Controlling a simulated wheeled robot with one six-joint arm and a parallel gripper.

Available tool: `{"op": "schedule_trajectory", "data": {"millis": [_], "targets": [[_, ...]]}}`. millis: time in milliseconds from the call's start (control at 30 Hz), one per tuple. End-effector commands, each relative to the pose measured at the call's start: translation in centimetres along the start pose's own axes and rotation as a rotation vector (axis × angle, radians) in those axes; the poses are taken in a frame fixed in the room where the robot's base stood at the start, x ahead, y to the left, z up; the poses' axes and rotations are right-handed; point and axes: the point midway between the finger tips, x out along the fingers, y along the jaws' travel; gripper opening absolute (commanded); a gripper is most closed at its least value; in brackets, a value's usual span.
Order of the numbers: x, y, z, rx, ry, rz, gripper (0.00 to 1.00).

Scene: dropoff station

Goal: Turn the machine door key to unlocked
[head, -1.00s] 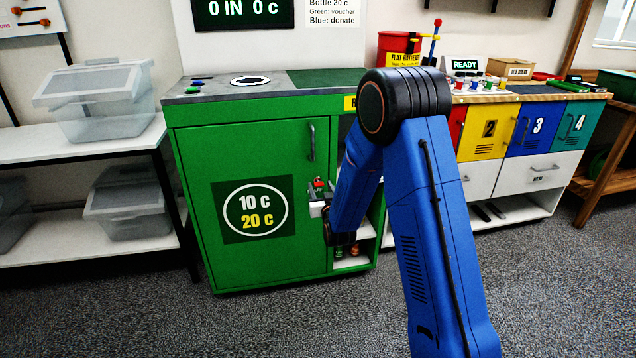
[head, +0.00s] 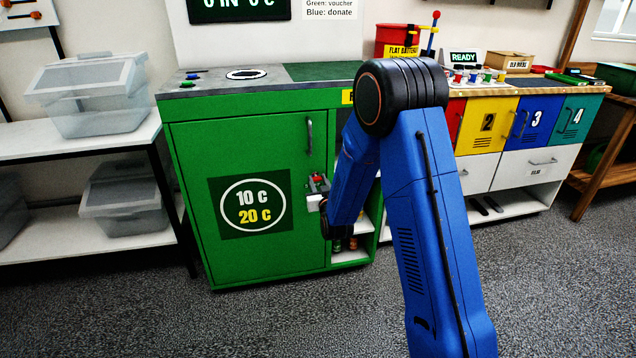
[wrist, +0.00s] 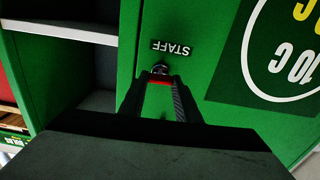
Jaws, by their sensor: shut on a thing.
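The green machine door (head: 190,235) is closed, with a dark vertical handle (head: 309,137) near its upper right edge. My gripper (head: 317,188) is at the right edge of this door, below the handle. In the wrist view, which looks upside down, my gripper (wrist: 161,80) is shut on the key (wrist: 160,84), of which a small red part shows between the fingertips. The key sits at a round lock (wrist: 160,69) beside a STAFF label (wrist: 172,47). The fingers hide most of the key, so its turn angle cannot be made out.
An open shelf bay (head: 350,254) with small items lies right of the door, partly behind my arm. The counter top (head: 215,87) is above. A rack with clear bins (head: 100,115) stands at left. Grey floor (head: 120,310) in front is clear.

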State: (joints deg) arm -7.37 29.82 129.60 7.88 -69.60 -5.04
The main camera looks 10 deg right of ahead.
Motion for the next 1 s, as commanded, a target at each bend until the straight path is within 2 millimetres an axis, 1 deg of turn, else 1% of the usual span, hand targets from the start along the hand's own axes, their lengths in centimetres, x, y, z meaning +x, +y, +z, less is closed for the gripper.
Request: {"op": "schedule_trajectory", "data": {"millis": [267, 1000], "targets": [[-0.01, -0.08, 0.03, -0.168, 0.000, 0.000, 0.07], [-0.01, -0.30, 0.17, -0.867, 0.000, -0.001, 0.07]]}}
